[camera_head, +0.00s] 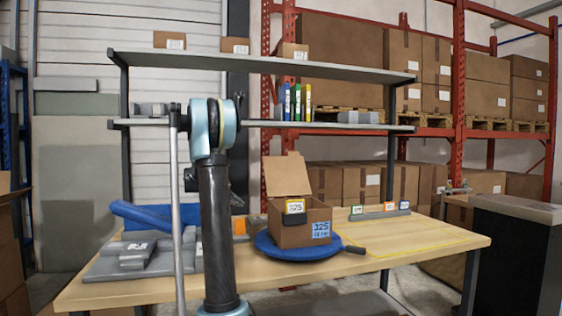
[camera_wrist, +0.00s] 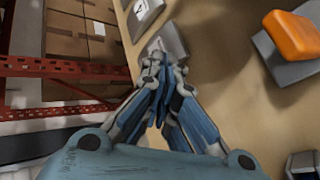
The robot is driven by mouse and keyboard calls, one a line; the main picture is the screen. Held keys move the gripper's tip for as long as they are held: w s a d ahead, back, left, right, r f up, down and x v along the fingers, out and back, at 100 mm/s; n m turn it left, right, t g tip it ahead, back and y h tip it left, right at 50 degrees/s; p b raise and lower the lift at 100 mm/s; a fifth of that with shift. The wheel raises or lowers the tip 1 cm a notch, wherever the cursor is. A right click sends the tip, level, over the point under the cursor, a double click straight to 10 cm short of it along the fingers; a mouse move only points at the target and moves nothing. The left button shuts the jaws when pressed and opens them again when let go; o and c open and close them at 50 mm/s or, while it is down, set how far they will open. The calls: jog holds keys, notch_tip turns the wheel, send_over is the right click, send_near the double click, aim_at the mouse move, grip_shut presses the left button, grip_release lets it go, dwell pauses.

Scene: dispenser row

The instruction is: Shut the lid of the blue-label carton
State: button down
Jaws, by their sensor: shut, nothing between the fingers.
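The blue-label carton (camera_head: 303,236) is a brown box standing on a round blue turntable (camera_head: 270,248) on the wooden table. Its blue label (camera_head: 321,230) is on the front face at the right. Its lid (camera_head: 287,176) stands up, open, at the back. A yellow-edged card (camera_head: 295,206) shows at the front rim, with a dark piece under it. In the wrist view my gripper (camera_wrist: 158,62) is shut and empty above the tabletop; the carton is out of that view. In the head view I cannot make out my gripper clearly behind my arm.
An orange block on a grey base (camera_wrist: 291,35) lies right of my gripper in the wrist view. Grey dispensers (camera_head: 137,255) and a blue bin (camera_head: 150,217) are at the table's left. A tag rail (camera_head: 380,212) stands behind the carton's right. The tabletop's right end is clear.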

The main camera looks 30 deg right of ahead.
aim_at(288, 157)
jog(key=w+d+g+h, duration=0.1)
jog(key=w+d+h, duration=0.1)
jog(key=w+d, duration=0.35)
jog(key=s+d+r+m+g+h, duration=0.1)
jog(key=s+d+r+g+h, duration=0.15)
jog(key=d+r+g, duration=0.45)
jog(key=s+d+r+m+g+h, duration=0.1)
jog(key=d+r+m+g+h, duration=0.2)
jog(key=r, duration=0.7)
jog(key=shift+n+y, duration=0.35)
jog(key=shift+n, duration=0.25)
jog(key=shift+s+d+r, duration=0.65)
jog(key=shift+s+d, duration=0.6)
jog(key=shift+d, duration=0.2)
jog(key=shift+s+d+r, duration=0.65)
jog(key=shift+s+d, duration=0.6)
jog(key=shift+d, duration=0.15)
jog(key=shift+s+d+r, duration=0.65)
jog(key=shift+s+d, duration=0.6)
jog(key=shift+d, duration=0.2)
